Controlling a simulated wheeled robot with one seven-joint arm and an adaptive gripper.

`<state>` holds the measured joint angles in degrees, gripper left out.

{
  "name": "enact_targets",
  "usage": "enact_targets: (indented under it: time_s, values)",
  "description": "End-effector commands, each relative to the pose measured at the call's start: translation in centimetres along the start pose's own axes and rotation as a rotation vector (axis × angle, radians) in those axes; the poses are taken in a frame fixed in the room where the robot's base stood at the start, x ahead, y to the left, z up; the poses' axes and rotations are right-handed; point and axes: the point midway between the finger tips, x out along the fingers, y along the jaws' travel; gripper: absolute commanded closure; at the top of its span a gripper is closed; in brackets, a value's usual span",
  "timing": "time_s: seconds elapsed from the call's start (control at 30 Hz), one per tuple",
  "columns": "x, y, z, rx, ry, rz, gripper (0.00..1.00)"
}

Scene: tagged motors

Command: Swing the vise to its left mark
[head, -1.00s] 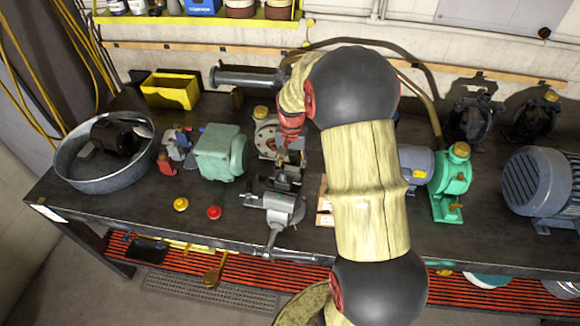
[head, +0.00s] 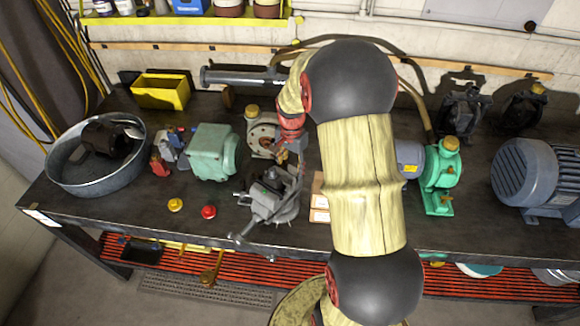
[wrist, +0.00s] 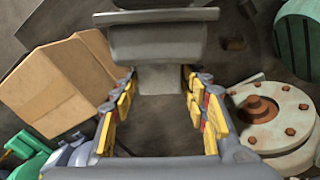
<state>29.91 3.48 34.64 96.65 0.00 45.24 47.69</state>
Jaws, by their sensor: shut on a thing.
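The grey vise (head: 276,196) stands near the bench's front edge in the head view, its handle end slanting to the lower left. My gripper (head: 290,152) reaches down to its back end, partly hidden by my own arm. In the wrist view the grey metal of the vise (wrist: 155,45) runs between the fingers of my gripper (wrist: 158,80), which is shut on it. The exact contact is hard to see. I cannot make out a left mark in either view.
A flanged pump (head: 263,138) sits just behind the vise; a green motor housing (head: 212,152) stands to its left. Red (head: 208,211) and yellow (head: 175,205) knobs lie front left. Cardboard boxes (head: 319,203) are close on the right.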

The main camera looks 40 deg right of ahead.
Motion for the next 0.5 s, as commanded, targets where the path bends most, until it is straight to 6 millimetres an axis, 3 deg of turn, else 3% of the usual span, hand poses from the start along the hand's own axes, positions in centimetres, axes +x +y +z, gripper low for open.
enact_targets:
  time_s: [0.5]
  values:
    - [0.01,0.21,-0.01,0.032,-0.001,0.000,1.00]
